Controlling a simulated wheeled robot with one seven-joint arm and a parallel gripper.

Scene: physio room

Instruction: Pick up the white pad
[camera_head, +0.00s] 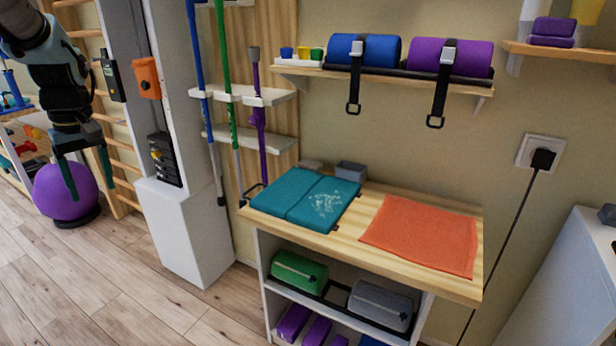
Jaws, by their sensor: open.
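I cannot make out a plain white pad for certain. A speckled white patch (331,203) shows on the right half of a teal folded mat (284,197); I cannot tell whether it is a print or a separate thin thing. The teal mat lies at the left of the wooden tabletop (354,243). My gripper (90,186) hangs at the far left, pointing down, with its two green fingers apart and nothing between them. It is well away from the table, with a white column in between.
An orange towel (422,235) lies at the tabletop's right. A grey box (351,171) stands at its back edge. Above is a wall shelf (390,83) with blue and purple rolls and hanging straps. The white column (188,228) and upright poles stand left of the table. A purple ball (62,191) is behind my gripper.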

